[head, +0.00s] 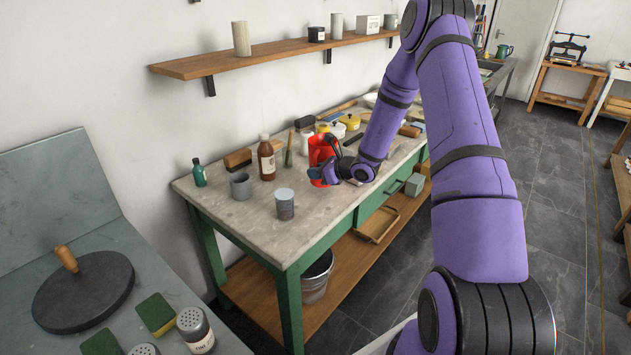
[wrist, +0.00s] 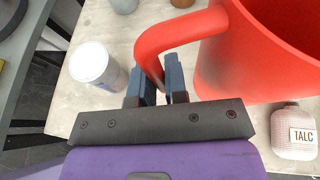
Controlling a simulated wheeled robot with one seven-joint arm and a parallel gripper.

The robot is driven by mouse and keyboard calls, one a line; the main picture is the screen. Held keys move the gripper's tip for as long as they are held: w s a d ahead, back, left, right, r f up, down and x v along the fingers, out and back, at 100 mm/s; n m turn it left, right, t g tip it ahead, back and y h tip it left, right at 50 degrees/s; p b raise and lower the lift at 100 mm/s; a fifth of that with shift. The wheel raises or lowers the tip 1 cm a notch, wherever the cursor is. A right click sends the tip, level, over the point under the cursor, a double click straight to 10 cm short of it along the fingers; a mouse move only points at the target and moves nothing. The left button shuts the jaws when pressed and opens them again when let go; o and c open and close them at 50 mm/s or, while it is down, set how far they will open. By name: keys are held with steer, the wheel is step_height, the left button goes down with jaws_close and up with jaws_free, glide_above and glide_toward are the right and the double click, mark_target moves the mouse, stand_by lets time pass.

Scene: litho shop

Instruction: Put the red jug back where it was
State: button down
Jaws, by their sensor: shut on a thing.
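The red jug (head: 321,152) is at the bench, upright as far as I can see, with my purple arm reaching to its right side. In the wrist view the red jug (wrist: 262,50) fills the upper right, its handle toward me. My gripper (wrist: 160,85) is shut on the jug's handle, one blue-grey finger on each side. In the head view my gripper (head: 335,174) covers part of the jug's lower side. I cannot tell whether the jug's base touches the bench top (head: 245,215).
A brown bottle (head: 266,158), a grey cup (head: 240,186) and a green bottle (head: 199,173) stand farther left. A talc container (wrist: 294,133) is close by. The front left bench top is clear.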

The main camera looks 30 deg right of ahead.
steer(key=shift+f, duration=1.65)
steer(key=c, duration=1.1)
jaws_free()
steer(key=shift+s, duration=0.1)
steer(key=shift+c, duration=0.2)
